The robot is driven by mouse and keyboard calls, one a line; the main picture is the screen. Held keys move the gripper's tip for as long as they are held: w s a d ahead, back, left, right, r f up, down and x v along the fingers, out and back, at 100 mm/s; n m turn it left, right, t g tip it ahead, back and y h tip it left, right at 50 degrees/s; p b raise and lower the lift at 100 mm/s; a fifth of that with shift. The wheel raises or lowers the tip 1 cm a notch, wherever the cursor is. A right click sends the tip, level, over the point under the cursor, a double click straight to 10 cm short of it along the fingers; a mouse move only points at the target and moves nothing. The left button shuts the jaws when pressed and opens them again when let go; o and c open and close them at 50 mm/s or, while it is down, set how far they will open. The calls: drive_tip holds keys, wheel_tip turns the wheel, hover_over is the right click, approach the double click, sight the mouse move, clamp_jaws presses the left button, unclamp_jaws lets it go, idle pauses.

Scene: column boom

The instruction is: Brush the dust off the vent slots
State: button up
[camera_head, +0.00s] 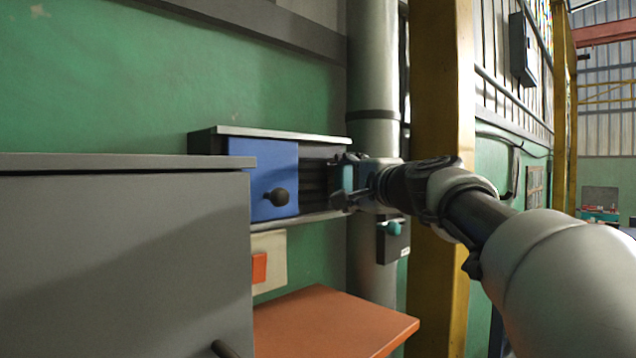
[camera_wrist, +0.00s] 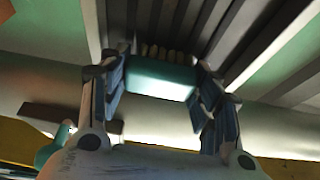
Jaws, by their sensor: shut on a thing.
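The vent is a dark slotted unit (camera_head: 313,178) on the green wall, under a pale top ledge. A blue panel (camera_head: 262,165) with a black knob (camera_head: 279,197) covers its left part. The slots (camera_wrist: 185,25) run away from my gripper in the wrist view. My gripper (camera_head: 345,185) is at the right end of the slots; it also shows in the wrist view (camera_wrist: 158,88). It is shut on a teal brush (camera_wrist: 160,78). The tan bristles (camera_wrist: 165,52) point at the slots; whether they touch is unclear. No dust can be made out.
A large grey cabinet (camera_head: 120,260) stands at the left front. An orange shelf (camera_head: 325,325) lies below the vent. A grey pipe (camera_head: 374,70) and yellow post (camera_head: 440,80) stand to the right. A dark box with a teal part (camera_head: 391,228) sits on the pipe below my gripper.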

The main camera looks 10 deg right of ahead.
drive_tip(key=shift+s+d+f+b, duration=0.1)
drive_tip(key=shift+s+d+b, duration=0.25)
drive_tip(key=shift+s+b, duration=0.15)
drive_tip(key=shift+s+d+b, duration=0.45)
drive_tip(key=shift+s+d, duration=0.25)
drive_tip(key=shift+s, duration=0.25)
drive_tip(key=shift+s+d+b, duration=0.4)
drive_tip(key=shift+s+d, duration=0.25)
drive_tip(key=shift+s, duration=0.3)
drive_tip(key=shift+s+d+b, duration=0.55)
drive_tip(key=shift+s+d, duration=0.35)
drive_tip(key=shift+s, duration=0.3)
